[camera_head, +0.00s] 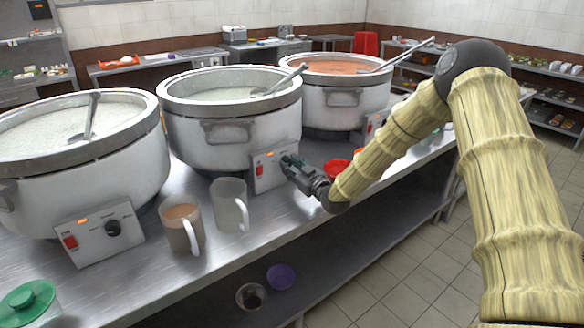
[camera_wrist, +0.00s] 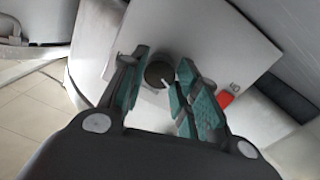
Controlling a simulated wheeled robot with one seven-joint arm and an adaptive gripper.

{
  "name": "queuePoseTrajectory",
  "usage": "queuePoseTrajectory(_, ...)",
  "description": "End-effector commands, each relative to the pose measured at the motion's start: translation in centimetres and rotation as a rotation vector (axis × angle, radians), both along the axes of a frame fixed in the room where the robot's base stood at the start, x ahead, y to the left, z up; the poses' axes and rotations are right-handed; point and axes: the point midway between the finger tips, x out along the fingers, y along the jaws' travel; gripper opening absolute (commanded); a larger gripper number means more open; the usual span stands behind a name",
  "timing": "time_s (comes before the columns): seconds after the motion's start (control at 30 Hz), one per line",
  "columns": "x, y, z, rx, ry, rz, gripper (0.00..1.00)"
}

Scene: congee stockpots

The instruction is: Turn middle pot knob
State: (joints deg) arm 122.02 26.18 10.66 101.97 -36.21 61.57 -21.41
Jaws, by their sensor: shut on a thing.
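The middle pot (camera_head: 220,133) is a large grey stockpot of white congee, with a ladle resting in it. Its control box (camera_head: 263,168) has a red switch and faces the counter's front edge. My gripper (camera_head: 287,163) reaches this box from the right and covers the knob in the head view. In the wrist view, the dark round knob (camera_wrist: 159,73) with a pale pointer mark sits between the teal finger pads of my gripper (camera_wrist: 160,84). The fingers are shut on the knob. The red switch (camera_wrist: 226,99) shows beside them.
The left pot (camera_head: 80,160) and the right pot (camera_head: 335,100) flank the middle one. A frosted mug (camera_head: 229,204) and a brown-filled mug (camera_head: 181,225) stand left of my gripper. A red bowl (camera_head: 336,168) is close by my wrist. The aisle floor is clear.

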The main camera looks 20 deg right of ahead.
Motion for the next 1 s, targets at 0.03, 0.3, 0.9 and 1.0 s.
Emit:
queuePoseTrajectory(0.03,0.02,-0.06,0.01,0.001,0.0,-0.001,0.07)
queuePoseTrajectory(0.3,0.01,-0.14,-0.05,0.051,0.019,-0.002,0.07)
queuePoseTrajectory(0.9,0.03,-0.17,-0.08,0.515,0.185,-0.003,0.07)
queuePoseTrajectory(1.0,0.01,-0.21,-0.12,0.605,0.218,-0.003,0.07)
